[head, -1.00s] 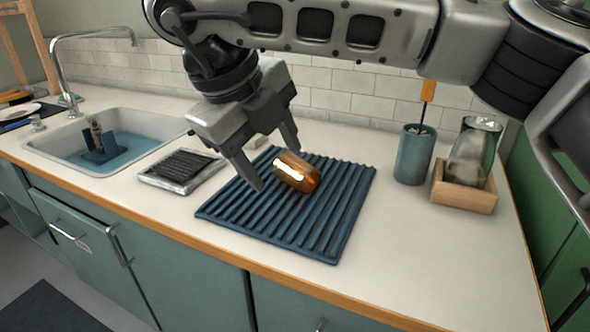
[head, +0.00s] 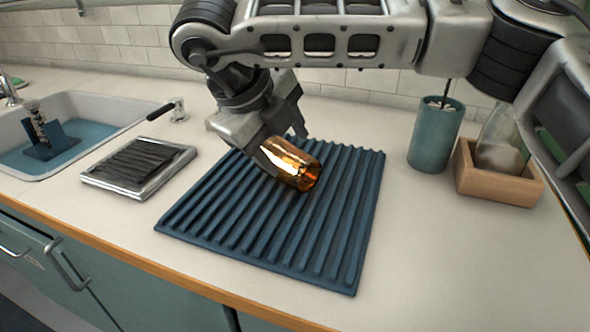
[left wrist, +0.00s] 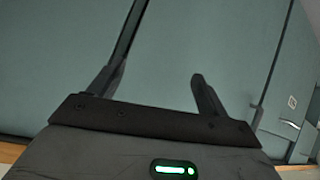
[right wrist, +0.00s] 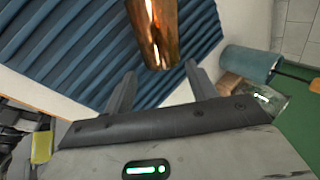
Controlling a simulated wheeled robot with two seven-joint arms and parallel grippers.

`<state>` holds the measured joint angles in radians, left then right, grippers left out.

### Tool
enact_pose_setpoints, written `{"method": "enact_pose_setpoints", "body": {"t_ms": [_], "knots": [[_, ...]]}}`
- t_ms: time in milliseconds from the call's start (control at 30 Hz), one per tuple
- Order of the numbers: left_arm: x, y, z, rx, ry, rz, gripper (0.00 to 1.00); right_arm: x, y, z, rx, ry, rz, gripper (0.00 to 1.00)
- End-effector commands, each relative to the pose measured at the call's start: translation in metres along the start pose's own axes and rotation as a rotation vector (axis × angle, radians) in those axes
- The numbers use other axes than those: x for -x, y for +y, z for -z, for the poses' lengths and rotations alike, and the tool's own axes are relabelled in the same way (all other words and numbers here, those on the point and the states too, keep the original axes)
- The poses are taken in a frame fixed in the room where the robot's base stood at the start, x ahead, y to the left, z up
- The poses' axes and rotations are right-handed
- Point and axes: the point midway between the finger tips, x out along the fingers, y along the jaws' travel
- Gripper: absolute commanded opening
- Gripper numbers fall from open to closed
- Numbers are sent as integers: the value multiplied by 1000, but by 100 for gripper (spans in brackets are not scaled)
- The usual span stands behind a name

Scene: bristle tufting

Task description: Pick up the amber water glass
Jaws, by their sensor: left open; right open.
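The amber water glass (head: 291,164) lies on its side on the blue ribbed drying mat (head: 330,230). It has a shiny, coppery surface. My right gripper (head: 286,150) is open at the glass, with one finger in front of its left end and the other behind it. In the right wrist view the glass (right wrist: 155,32) lies ahead of the open fingers (right wrist: 158,85), in line with the gap between them. Whether the fingers touch it I cannot tell. My left gripper (left wrist: 160,90) is open and empty, facing the teal cabinet fronts.
A teal cup (head: 435,135) and a wooden box (head: 498,175) with a clear vessel (head: 500,140) stand right of the mat. A metal tray (head: 138,167) and the sink (head: 85,105) are to the left. The counter front is clear.

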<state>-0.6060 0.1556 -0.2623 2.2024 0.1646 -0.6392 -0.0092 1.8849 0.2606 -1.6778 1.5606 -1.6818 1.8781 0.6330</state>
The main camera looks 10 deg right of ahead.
Motion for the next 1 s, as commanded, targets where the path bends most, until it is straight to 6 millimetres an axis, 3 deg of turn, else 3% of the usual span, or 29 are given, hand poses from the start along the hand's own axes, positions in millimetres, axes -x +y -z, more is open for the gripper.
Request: {"method": "enact_pose_setpoints", "body": {"t_ms": [333, 600, 867, 1000], "knots": [[-3, 0, -3, 1, -6, -4, 78, -26, 0, -1, 1, 2, 0, 57], [-6, 1, -10, 5, -22, -10, 78, -64, -2, -6, 0, 2, 0, 57], [-9, 0, -6, 1, -19, -11, 78, -69, -2, -6, 1, -1, 0, 57], [-9, 0, -6, 0, -18, -11, 78, -69, -2, -6, 1, -1, 0, 22]]}}
